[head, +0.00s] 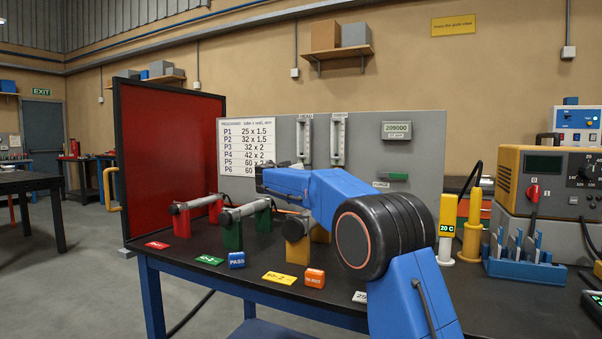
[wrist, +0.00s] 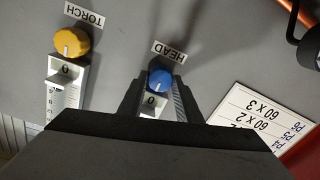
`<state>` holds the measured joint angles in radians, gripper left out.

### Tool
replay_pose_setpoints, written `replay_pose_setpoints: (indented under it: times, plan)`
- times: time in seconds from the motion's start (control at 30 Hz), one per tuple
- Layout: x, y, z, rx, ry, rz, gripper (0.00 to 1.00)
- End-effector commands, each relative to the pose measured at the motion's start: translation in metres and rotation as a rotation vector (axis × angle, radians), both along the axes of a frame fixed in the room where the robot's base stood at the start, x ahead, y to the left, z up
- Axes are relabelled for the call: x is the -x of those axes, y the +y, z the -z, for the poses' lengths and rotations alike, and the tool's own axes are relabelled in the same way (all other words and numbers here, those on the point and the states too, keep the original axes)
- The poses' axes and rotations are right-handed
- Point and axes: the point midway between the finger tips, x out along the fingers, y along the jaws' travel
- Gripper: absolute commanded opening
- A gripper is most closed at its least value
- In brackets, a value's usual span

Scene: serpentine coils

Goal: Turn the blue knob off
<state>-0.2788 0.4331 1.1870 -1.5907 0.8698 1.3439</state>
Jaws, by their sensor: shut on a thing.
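In the wrist view, which looks upside down, the blue knob (wrist: 160,79) sits on the gauge labelled HEAD (wrist: 170,52). My gripper (wrist: 157,84) has its dark fingers on either side of the knob and is shut on it. A light pointer mark shows on the knob, but its exact angle is hard to tell. A "0" (wrist: 150,100) shows on the gauge just beside the knob. In the head view my blue arm reaches to the grey panel (head: 415,155), below the left gauge (head: 306,140), and hides the knob and fingertips.
A yellow knob (wrist: 71,42) labelled TORCH is on the neighbouring gauge, clear of my fingers. The programme sheet (head: 246,147) hangs left of the gauges. Tubes on clamp stands (head: 232,230) and small blocks stand on the bench. A red screen (head: 170,155) stands at left.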

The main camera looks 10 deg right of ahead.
Motion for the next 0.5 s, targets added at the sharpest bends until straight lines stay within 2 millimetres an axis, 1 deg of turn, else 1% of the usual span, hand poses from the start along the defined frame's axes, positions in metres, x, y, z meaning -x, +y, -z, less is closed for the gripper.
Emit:
replay_pose_setpoints:
  times: [0.07, 0.1, 0.13, 0.17, 0.5]
  plan:
    - [0.0, 0.0005, 0.0006, 0.001, 0.001, -0.001, 0.09]
    - [0.0, 0.0006, 0.0005, 0.001, 0.001, -0.001, 0.4]
    - [0.0, 0.0006, 0.0005, 0.0, 0.0, -0.001, 0.48]
    - [-0.0001, 0.0005, 0.0005, 0.0, 0.0, -0.001, 0.5]
    - [0.0022, 0.0019, -0.0005, 0.0, -0.001, -0.001, 0.5]
